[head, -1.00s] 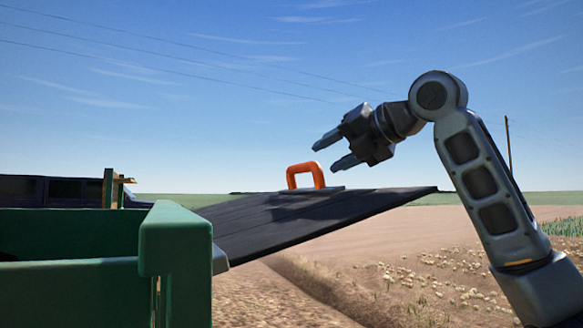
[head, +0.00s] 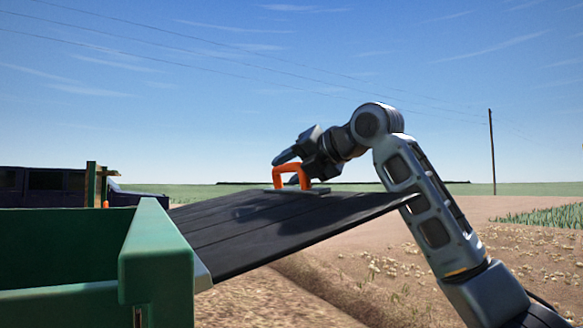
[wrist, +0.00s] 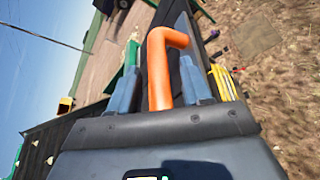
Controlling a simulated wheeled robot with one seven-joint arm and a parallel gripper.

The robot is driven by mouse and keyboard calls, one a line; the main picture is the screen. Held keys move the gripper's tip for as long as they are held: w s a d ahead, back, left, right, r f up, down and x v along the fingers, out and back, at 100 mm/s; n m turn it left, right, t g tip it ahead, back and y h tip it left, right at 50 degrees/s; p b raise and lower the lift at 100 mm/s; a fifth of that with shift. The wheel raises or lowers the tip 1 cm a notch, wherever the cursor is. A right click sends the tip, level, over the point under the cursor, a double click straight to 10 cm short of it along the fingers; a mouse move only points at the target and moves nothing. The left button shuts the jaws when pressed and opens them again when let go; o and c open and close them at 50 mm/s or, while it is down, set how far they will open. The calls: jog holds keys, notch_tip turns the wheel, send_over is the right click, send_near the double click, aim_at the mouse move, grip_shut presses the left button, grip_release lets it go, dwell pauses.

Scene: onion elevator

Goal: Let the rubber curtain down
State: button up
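The rubber curtain (head: 255,228) is a dark ribbed flap. It slopes up and outward to the right from the green wall's edge, its outer end in the air. An orange handle (head: 279,176) stands on its upper face near the far edge. My gripper (head: 289,164) is over the handle in the head view, and one finger is partly hidden there. In the wrist view, the handle (wrist: 159,72) lies between my two spread blue-grey fingers, with narrow gaps visible beside it. My gripper (wrist: 160,66) is open around the handle.
The green wall and post (head: 158,258) stand at the left, close to the curtain's hinged side. A dark vehicle (head: 45,185) is behind it. Bare soil (head: 350,290) lies below the curtain. A pole (head: 491,150) stands far off. Yellow parts (wrist: 222,83) lie beside my right finger.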

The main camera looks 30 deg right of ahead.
grip_shut()
dwell(0.4)
